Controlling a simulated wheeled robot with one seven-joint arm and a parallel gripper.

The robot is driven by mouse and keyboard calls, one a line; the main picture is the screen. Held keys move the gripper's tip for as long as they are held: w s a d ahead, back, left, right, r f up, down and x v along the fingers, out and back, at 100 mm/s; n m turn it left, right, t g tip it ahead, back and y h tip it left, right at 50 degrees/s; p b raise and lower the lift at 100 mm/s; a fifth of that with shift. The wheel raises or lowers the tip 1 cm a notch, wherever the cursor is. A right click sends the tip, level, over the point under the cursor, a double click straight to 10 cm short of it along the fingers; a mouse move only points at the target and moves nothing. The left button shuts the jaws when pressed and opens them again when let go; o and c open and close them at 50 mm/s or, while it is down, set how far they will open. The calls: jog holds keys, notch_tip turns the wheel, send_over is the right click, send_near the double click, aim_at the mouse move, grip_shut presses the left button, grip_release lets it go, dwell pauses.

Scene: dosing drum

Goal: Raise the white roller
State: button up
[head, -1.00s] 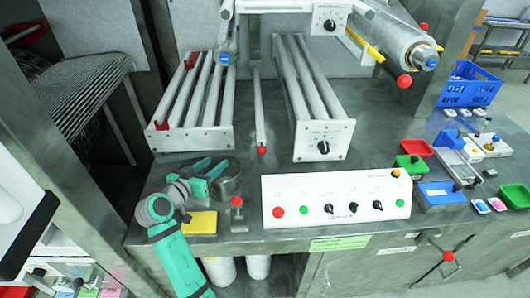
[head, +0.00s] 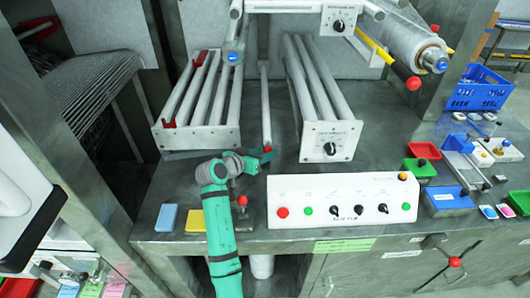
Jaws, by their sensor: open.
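A pale roller with a blue end cap (head: 232,38) hangs above the left rack in the head view. Several more pale rollers lie in the left rack (head: 200,138) and the right rack (head: 331,141); I cannot tell which is the one called the white roller. A light rod or lever (head: 265,105) with a red ball at its front end stands between the racks. My gripper (head: 267,154) is open at the red ball, which shows partly between or behind its fingers. Contact cannot be told.
A white control panel (head: 340,203) with knobs and buttons stands right of my arm. A small red-topped post (head: 242,202) is close beside my arm. Blue (head: 167,217) and yellow (head: 196,221) pads lie at the front left. A film roll (head: 405,40) is at upper right.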

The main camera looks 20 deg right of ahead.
jog(key=shift+w+d+f, duration=0.25)
jog(key=shift+w+d, duration=0.15)
jog(key=shift+d, duration=0.1)
